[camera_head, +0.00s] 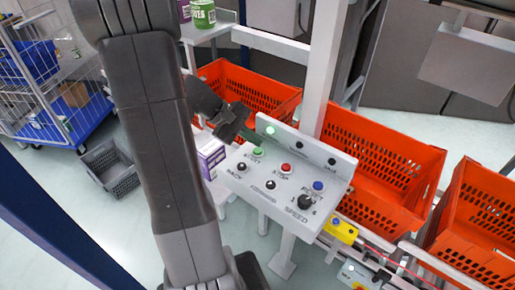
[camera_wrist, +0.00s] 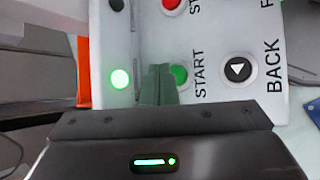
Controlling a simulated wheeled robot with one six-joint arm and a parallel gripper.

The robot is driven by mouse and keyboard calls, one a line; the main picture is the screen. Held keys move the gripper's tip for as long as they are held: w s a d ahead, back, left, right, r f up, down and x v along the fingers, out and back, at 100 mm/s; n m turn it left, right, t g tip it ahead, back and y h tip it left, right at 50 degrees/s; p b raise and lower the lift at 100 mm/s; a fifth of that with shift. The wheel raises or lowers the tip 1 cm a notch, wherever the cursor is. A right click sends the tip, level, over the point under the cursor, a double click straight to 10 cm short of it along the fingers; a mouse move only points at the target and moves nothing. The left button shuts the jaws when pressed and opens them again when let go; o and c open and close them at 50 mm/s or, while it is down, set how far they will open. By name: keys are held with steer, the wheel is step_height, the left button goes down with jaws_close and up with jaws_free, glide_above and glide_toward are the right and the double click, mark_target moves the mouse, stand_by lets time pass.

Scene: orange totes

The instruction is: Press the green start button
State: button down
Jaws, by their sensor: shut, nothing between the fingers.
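The green start button (camera_head: 258,152) is on the sloped face of a white control panel (camera_head: 262,200), at its upper left. It also shows in the wrist view (camera_wrist: 181,76), beside the "START" label and partly covered by my fingers. My gripper (camera_head: 254,139) is shut and empty, its dark green fingertips just above the button in the head view. In the wrist view the fingertips (camera_wrist: 158,72) overlap the button's left edge. I cannot tell whether they touch it.
A red stop button (camera_head: 286,168), a black back button (camera_head: 242,167), a blue button (camera_head: 318,186) and a speed knob (camera_head: 305,202) sit nearby. A lit green lamp (camera_head: 270,131) is on the panel's raised back. Orange totes (camera_head: 385,165) stand behind.

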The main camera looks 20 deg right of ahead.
mark_target(253, 153)
step_height(253, 153, up, 5)
steer(key=p, duration=0.3)
steer(key=shift+p, duration=0.4)
steer(key=shift+a+f, duration=0.1)
stand_by(0.6)
